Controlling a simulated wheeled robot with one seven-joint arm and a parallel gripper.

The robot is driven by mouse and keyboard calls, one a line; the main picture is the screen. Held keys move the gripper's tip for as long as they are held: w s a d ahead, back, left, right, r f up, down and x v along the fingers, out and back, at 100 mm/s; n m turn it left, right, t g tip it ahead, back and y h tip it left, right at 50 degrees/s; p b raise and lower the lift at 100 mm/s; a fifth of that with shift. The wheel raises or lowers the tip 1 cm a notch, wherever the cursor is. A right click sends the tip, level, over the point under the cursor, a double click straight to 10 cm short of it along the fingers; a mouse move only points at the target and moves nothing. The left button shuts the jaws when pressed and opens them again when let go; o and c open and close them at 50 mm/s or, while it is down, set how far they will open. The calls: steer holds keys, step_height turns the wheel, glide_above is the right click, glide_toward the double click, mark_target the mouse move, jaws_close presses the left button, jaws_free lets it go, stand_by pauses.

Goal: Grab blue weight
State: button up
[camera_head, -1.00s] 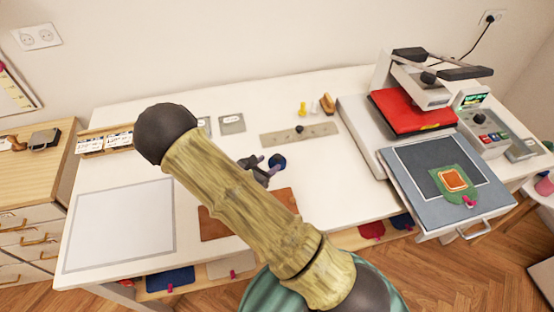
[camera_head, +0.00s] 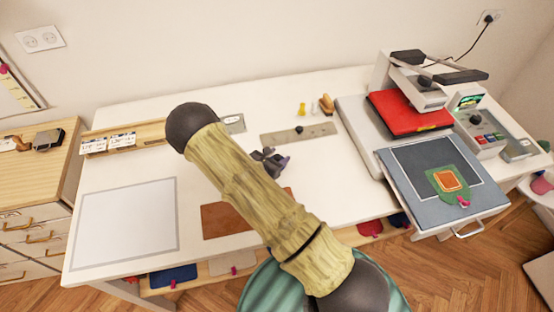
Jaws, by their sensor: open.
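No blue weight can be made out clearly now; my gripper (camera_head: 277,162) covers the spot where a small round dark-blue piece shows in the earlier frame. The gripper has dark grey and purplish fingers. It is open, low over the middle of the white table (camera_head: 330,180). I cannot tell whether the fingers are around the weight or above it. My arm crosses the view in front of the table's middle.
A brown sheet (camera_head: 226,220) lies just left below the gripper, and a ruler-like strip (camera_head: 310,132) with a dark knob lies behind it. A heat press (camera_head: 405,112) stands right. A white mat (camera_head: 125,225) lies left. A yellow piece (camera_head: 302,108) stands at the back.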

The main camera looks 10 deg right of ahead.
mark_target(277, 156)
steer(key=shift+c, duration=0.2)
stand_by(0.3)
jaws_close()
steer(key=shift+r, duration=0.1)
step_height(277, 156, up, 10)
steer(key=shift+f+b, duration=0.1)
steer(key=shift+b, duration=1.15)
